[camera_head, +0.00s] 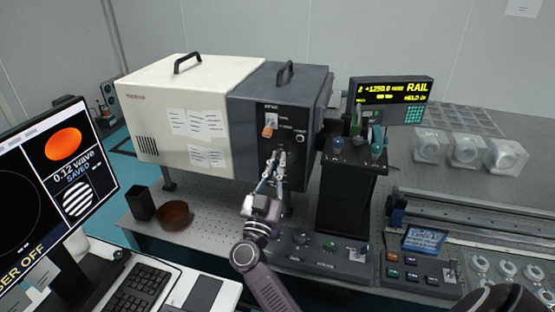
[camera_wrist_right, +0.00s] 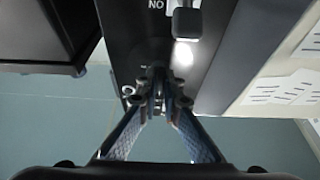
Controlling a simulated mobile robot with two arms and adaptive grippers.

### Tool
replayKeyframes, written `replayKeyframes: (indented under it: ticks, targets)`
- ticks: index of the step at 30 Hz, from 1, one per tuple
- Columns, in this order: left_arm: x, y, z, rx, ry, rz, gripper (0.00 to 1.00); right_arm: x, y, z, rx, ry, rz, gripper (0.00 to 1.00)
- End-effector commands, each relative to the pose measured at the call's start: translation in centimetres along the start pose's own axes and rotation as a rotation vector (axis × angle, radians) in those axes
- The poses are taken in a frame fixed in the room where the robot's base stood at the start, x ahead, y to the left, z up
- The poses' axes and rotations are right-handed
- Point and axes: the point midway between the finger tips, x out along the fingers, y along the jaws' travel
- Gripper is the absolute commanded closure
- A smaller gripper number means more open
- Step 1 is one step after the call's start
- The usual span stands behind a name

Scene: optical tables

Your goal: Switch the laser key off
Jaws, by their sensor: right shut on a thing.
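The laser housing has a dark grey front panel (camera_head: 297,165) with an orange knob (camera_head: 268,132) and small white labels. My right gripper (camera_head: 273,166) is at the lower part of this panel, below the orange knob, with its fingers pointing at the panel. In the right wrist view the two fingertips (camera_wrist_right: 160,92) are brought together on a small dark part at the panel, which I take to be the laser key. The fingers hide most of the key, so its angle cannot be told. My left gripper is not in view.
A brown bowl (camera_head: 174,216) and a black cup (camera_head: 140,204) stand on the optical table. A dark post unit (camera_head: 345,195) with a RAIL display (camera_head: 392,90) stands close to the right of the panel.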

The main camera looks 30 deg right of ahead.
Motion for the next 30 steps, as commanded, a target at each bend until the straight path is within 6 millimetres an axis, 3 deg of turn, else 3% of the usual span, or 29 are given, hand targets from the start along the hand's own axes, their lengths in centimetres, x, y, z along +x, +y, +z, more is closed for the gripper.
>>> replayKeyframes:
  ticks: [3, 4, 8, 17, 30]
  targets:
    - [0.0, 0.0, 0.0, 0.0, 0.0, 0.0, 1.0, 0.1, 0.0, -0.1, -0.003, 0.003, 0.0, 1.0]
    - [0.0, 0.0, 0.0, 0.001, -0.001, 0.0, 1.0, 0.1, 0.0, -0.1, -0.003, 0.003, 0.0, 0.91]
    - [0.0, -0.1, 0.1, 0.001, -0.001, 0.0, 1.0, 0.0, 0.0, -0.1, -0.002, 0.002, 0.001, 0.77]
    - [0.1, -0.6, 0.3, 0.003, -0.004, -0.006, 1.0, -0.2, 0.0, 0.0, -0.001, 0.0, 0.001, 0.77]
    - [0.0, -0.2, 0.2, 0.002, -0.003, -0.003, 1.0, -6.4, 0.0, 0.1, -0.002, -0.002, 0.0, 0.77]
